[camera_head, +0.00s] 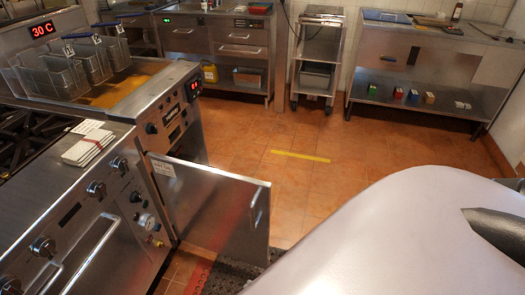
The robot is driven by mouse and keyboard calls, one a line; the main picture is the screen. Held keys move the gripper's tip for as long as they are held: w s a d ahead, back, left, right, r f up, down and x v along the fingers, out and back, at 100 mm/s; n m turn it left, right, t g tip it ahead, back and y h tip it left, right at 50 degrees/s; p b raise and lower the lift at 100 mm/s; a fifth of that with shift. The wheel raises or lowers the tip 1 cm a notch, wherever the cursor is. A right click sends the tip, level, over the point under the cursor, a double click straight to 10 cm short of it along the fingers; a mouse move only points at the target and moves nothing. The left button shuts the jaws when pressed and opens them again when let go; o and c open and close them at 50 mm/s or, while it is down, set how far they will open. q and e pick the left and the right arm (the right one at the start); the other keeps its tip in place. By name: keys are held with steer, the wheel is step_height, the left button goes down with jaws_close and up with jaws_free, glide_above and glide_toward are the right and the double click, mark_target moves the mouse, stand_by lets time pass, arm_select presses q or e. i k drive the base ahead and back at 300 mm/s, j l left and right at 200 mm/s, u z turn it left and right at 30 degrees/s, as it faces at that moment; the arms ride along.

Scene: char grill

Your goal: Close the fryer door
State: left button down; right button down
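The fryer (150,112) stands at the left with several wire baskets (92,58) over its oil. Its steel door (212,205) is hinged on the left and stands wide open, swung out to the right over the floor. The door's handle (258,207) is on the right side of its panel. Part of the cabinet opening shows behind the door; the rest is hidden. A large white part of my own body fills the lower right. Neither of my grippers is in view.
A steel range (95,200) with knobs and an oven handle adjoins the fryer. A dark mat (225,277) lies below the door. Counters (430,60) and a wheeled rack (318,58) stand along the back. The tiled floor (325,165) between is clear, with a yellow strip on it.

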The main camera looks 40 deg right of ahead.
mark_target(228, 214)
steer(key=k+j+z, duration=0.1)
steer(key=j, duration=0.65)
steer(key=k+j+z, duration=0.15)
steer(key=j, duration=0.2)
steer(key=k+j+z, duration=0.1)
steer(key=j, duration=0.25)
